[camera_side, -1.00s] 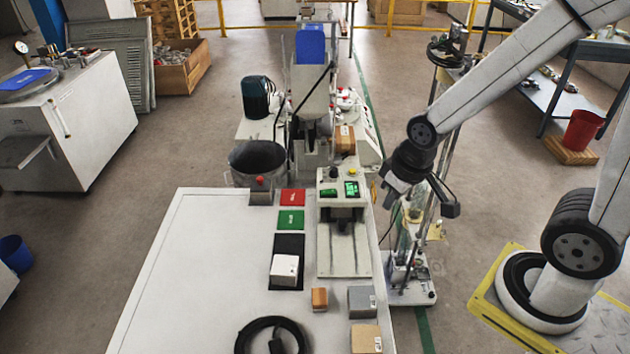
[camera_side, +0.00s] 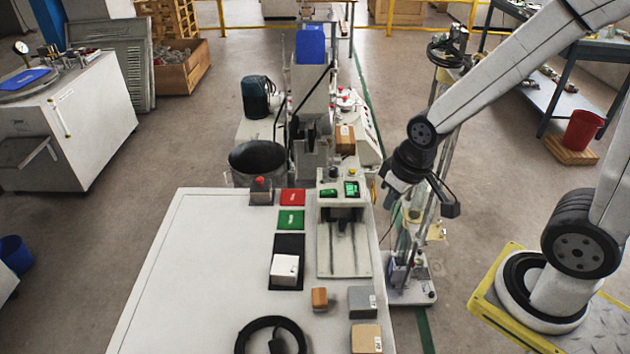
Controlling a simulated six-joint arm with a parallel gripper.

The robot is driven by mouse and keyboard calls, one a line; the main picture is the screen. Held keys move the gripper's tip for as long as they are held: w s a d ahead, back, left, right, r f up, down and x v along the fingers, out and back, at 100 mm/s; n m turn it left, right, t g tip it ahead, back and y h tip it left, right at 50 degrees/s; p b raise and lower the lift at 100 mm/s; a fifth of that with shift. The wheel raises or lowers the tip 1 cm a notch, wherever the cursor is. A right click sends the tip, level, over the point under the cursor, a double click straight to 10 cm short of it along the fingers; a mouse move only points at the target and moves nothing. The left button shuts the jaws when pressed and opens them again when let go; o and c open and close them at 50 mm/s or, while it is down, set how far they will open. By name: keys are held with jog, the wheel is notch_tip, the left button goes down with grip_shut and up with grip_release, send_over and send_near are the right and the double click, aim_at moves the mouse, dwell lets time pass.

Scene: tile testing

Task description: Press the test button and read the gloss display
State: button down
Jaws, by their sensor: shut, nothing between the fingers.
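The gloss tester (camera_side: 343,245) stands at the right edge of the white table, a pale unit with an open bay at its front. Its top panel carries a lit green display (camera_side: 351,189), a second smaller green display (camera_side: 328,193), a dark knob and a small yellow button (camera_side: 352,173). The display digits are too small to read. I cannot tell which control is the test button. A white tile block (camera_side: 284,268) lies on a black mat (camera_side: 289,244), left of the tester. My gripper (camera_side: 388,203) is shut and empty, in the air just right of the tester, apart from its panel.
Red (camera_side: 292,197) and green (camera_side: 290,219) pads lie left of the tester. The table's left side is clear. A glass-and-metal stand (camera_side: 410,285) rises beside the gripper.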

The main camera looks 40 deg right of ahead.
jog(key=shift+w, duration=0.1)
jog(key=n+t, duration=0.7)
jog(key=n, duration=0.1)
send_over(355, 172)
jog(key=shift+f, duration=2.3)
jog(key=shift+f, duration=0.1)
jog(key=shift+f, duration=4.3)
jog(key=shift+f, duration=0.2)
jog(key=shift+f, duration=0.25)
